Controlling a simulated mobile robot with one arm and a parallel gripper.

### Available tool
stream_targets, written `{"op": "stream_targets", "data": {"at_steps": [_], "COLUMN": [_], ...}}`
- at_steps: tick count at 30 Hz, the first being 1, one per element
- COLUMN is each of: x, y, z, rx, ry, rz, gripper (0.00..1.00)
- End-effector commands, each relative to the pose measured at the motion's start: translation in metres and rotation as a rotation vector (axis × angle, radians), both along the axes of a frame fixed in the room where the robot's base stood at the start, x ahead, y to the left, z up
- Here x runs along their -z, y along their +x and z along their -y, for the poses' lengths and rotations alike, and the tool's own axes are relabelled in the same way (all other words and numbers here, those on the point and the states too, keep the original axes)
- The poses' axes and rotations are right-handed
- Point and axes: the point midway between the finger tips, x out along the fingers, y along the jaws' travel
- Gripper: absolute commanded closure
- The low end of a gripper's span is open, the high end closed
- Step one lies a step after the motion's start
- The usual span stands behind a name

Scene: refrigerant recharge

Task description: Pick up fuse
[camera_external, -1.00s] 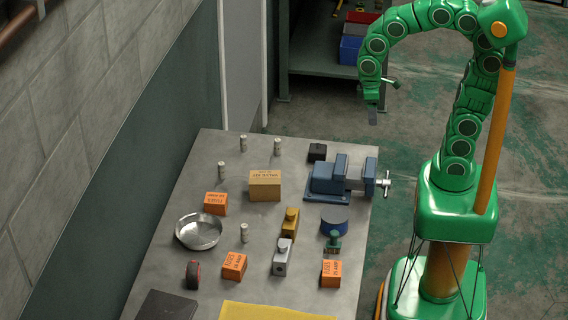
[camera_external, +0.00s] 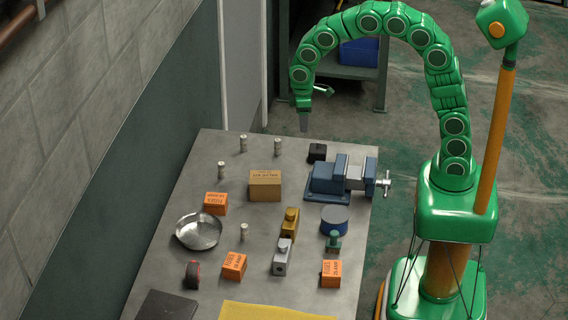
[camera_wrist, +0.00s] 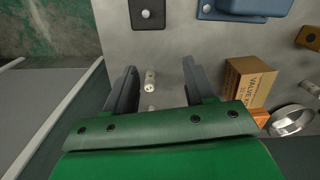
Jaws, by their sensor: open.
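Several small silver fuses stand upright on the grey workbench (camera_external: 262,222). Two are near its far edge, a right one (camera_external: 277,147) and a left one (camera_external: 243,143). Another fuse (camera_external: 222,170) is closer, and one (camera_external: 244,232) stands near the bench's middle. My gripper (camera_external: 303,122) hangs pointing down, above and slightly right of the far right fuse. In the wrist view, my gripper (camera_wrist: 159,68) is open and empty, with a fuse (camera_wrist: 150,80) seen between its fingers. A second fuse (camera_wrist: 151,108) shows below it, partly hidden.
A black block (camera_external: 317,152) and a blue vise (camera_external: 328,180) stand right of the far fuses. A cardboard valve box (camera_external: 265,186) is in front of them. Orange fuse boxes (camera_external: 215,203), a metal dish (camera_external: 198,232) and yellow and grey fittings sit closer. Space around the far fuses is clear.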

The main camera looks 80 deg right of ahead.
Motion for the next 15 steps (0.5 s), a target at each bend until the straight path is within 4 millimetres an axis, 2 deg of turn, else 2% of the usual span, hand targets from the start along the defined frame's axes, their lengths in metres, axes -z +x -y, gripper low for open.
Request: {"op": "stream_targets", "data": {"at_steps": [1, 6, 12, 15], "x": [0.009, 0.031, 0.051, 0.057], "y": [0.010, 0.045, 0.073, 0.080], "z": [0.002, 0.008, 0.013, 0.015], "rx": [-0.004, -0.024, -0.040, -0.044], "ry": [0.001, 0.000, -0.001, -0.003], "rz": [-0.002, 0.015, 0.027, 0.031], "gripper": [0.46, 0.46, 0.46, 0.46]}}
